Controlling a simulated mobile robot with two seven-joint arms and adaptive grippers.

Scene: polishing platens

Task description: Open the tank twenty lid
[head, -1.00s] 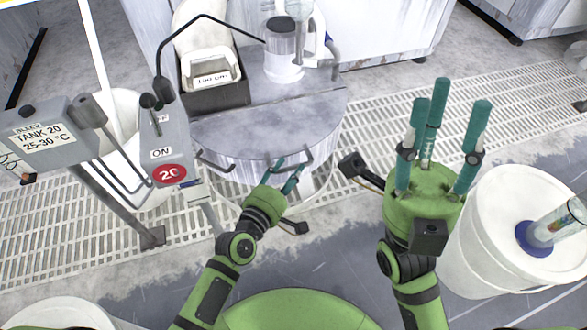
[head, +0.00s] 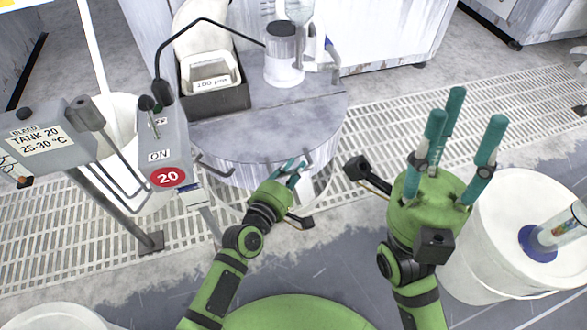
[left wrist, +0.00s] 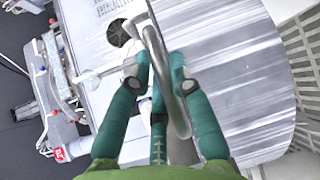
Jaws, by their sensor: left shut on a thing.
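The round grey metal tank (head: 235,160) with its flat lid (head: 315,112) stands ahead of me at the centre. A control box (head: 162,148) marked ON and 20 and a sign (head: 38,140) reading TANK 20 stand to its left. My left gripper (head: 292,170) is at the tank's front rim. In the left wrist view, its teal fingers (left wrist: 160,80) are shut on a curved metal handle (left wrist: 172,90), and the brushed metal surface lies beyond. My right gripper (head: 463,135) is open and empty, its fingers pointing up, right of the tank.
A dark tray with a white container (head: 210,72) and a clear canister with a dark top (head: 283,60) stand on the tank top. A white bucket (head: 490,265) carrying a bottle is at the right. Grating (head: 400,130) covers the floor around the tank.

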